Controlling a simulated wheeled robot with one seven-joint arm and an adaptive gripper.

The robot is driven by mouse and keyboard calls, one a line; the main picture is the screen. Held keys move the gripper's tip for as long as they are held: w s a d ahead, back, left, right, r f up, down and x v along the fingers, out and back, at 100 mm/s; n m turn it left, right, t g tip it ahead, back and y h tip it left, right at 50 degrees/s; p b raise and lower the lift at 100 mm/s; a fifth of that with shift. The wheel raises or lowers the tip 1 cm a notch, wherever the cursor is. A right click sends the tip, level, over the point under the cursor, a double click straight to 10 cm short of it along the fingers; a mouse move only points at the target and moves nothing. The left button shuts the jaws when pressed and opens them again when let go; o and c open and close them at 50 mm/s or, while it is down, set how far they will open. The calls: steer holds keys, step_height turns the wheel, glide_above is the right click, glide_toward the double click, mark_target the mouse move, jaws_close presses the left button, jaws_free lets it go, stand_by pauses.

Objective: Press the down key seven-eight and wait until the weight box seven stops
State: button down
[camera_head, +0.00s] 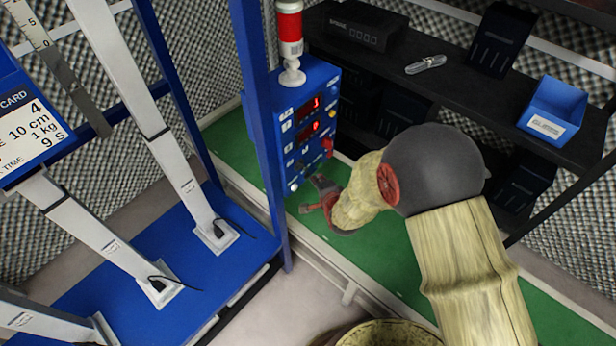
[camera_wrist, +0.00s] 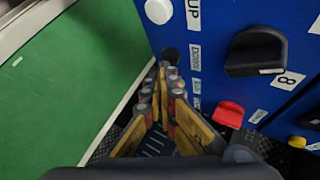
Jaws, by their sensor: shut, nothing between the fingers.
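The blue control panel (camera_head: 312,85) stands at the middle in the head view, with two red-lit displays whose digits I cannot read surely. In the wrist view the panel (camera_wrist: 225,20) carries a white key (camera_wrist: 158,10) beside an "UP" label. Below it is a dark round key (camera_wrist: 170,55) beside a label that seems to read "Down". My gripper (camera_wrist: 168,76) is shut and empty, its fingertips at the dark key's lower edge. I cannot tell whether they touch it. In the head view my gripper (camera_head: 314,192) is at the panel's lower part. I cannot identify weight box seven.
A black knob (camera_wrist: 258,50), an "8" label (camera_wrist: 289,80) and a red part (camera_wrist: 228,113) are close right of my fingers. A blue frame post (camera_head: 262,120) and pale slanted columns (camera_head: 185,180) stand left. A dark shelf (camera_head: 465,85) holds a blue bin (camera_head: 553,105).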

steer(key=shift+w+a, duration=0.3)
steer(key=shift+a, duration=0.1)
stand_by(0.7)
steer(key=shift+s+d, duration=0.1)
steer(key=shift+d, duration=0.05)
steer(key=shift+s+d, duration=0.5)
steer(key=shift+d, duration=0.15)
steer(key=s+d, duration=0.1)
steer(key=d, duration=0.1)
steer(key=s+d, duration=0.1)
steer(key=s, duration=0.1)
steer(key=shift+d, duration=0.4)
stand_by(1.0)
